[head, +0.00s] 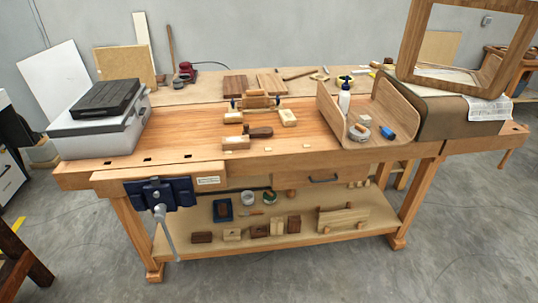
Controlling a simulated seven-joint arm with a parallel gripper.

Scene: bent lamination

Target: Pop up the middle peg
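A wooden workbench (215,165) fills the middle of the head view. Three small dark marks lie in a row along the front left of its top. The middle mark (147,159) sits between a left one (107,162) and a right one (188,156). They look like peg holes or flush pegs, and I cannot tell which. No peg clearly stands up there. My gripper is not in view.
A grey case (100,135) stands just behind the marks. A blue vise (160,193) hangs on the front below them. The front strip is mostly clear.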

